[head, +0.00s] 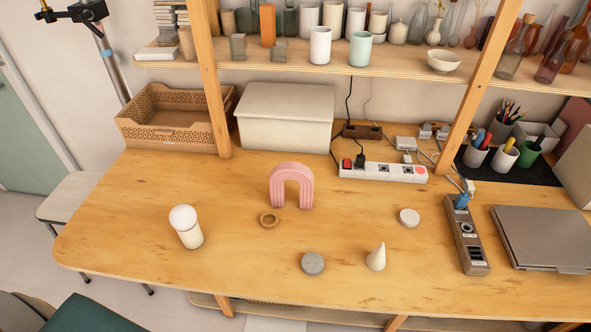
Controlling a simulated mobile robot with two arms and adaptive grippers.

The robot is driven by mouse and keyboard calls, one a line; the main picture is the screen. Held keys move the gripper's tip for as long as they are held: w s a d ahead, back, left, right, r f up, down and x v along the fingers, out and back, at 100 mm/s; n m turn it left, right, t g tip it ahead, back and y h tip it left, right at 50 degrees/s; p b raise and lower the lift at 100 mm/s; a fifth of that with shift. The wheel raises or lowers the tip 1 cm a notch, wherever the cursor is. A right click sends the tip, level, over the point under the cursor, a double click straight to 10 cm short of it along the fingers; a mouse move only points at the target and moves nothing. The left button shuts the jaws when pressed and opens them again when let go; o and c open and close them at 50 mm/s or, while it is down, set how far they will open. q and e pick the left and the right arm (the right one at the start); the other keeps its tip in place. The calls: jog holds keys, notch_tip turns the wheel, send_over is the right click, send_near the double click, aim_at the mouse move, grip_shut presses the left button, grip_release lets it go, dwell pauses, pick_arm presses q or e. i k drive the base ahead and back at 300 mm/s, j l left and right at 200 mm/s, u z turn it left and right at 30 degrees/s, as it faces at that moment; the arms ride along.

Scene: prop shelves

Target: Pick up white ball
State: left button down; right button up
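The white ball (183,217) rests on top of a cream cylinder (190,237) that leans slightly in the picture. Both stand at the left part of the wooden table (130,230). Neither of my grippers shows in the head view, and nothing touches the ball.
Power strips (382,172), a laptop (545,238) and a lidded box (285,117) lie further off. Table left of the ball is clear.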

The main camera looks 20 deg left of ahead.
aim_at(182, 217)
jog(key=u, duration=1.55)
